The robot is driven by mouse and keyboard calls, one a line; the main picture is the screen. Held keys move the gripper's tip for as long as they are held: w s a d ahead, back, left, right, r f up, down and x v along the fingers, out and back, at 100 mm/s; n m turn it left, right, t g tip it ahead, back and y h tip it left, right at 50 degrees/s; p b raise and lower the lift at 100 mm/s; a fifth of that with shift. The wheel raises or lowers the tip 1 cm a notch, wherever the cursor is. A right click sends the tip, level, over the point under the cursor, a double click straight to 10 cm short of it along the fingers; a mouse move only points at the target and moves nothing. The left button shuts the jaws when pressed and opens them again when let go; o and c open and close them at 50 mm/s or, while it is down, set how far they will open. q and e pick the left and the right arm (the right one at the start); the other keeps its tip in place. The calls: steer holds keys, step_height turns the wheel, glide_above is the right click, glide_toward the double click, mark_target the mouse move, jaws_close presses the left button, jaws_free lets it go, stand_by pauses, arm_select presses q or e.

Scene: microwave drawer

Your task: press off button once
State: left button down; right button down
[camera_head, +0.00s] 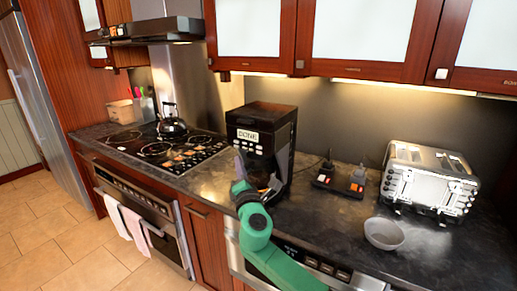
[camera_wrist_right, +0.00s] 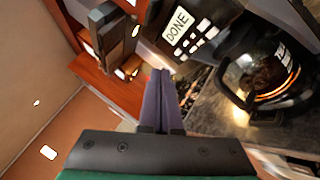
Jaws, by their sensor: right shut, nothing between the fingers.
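The black coffee machine (camera_head: 262,125) stands on the counter. Its lit display (camera_head: 248,136) reads DONE, and it also shows in the right wrist view (camera_wrist_right: 177,25). White buttons (camera_wrist_right: 190,46) sit beside the display; I cannot read which is the off button. My right gripper (camera_head: 239,162) is shut and empty, in front of the machine's left front side. In the right wrist view its fingertips (camera_wrist_right: 160,72) are together, just below and left of the display and buttons; I cannot tell whether they touch the panel. My left gripper is out of view.
A glass coffee pot (camera_wrist_right: 272,75) sits in the machine. A stove with a kettle (camera_head: 172,122) is to the left. To the right are a two-switch device (camera_head: 340,180), a grey bowl (camera_head: 384,233) and a toaster (camera_head: 430,180). Cabinets (camera_head: 375,35) hang above.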

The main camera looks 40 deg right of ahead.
mark_target(259, 147)
steer(key=shift+w+d, duration=0.1)
steer(key=shift+d, duration=0.05)
steer(key=w+d+b, duration=0.2)
steer(key=d, duration=0.6)
steer(key=shift+w, duration=0.2)
steer(key=shift+d, duration=0.1)
steer(key=shift+d+f, duration=0.1)
stand_by(1.6)
steer(key=shift+w+d+b, duration=0.15)
steer(key=shift+d+b, duration=0.15)
steer(key=shift+d, duration=0.3)
stand_by(0.5)
steer(key=shift+a, duration=0.75)
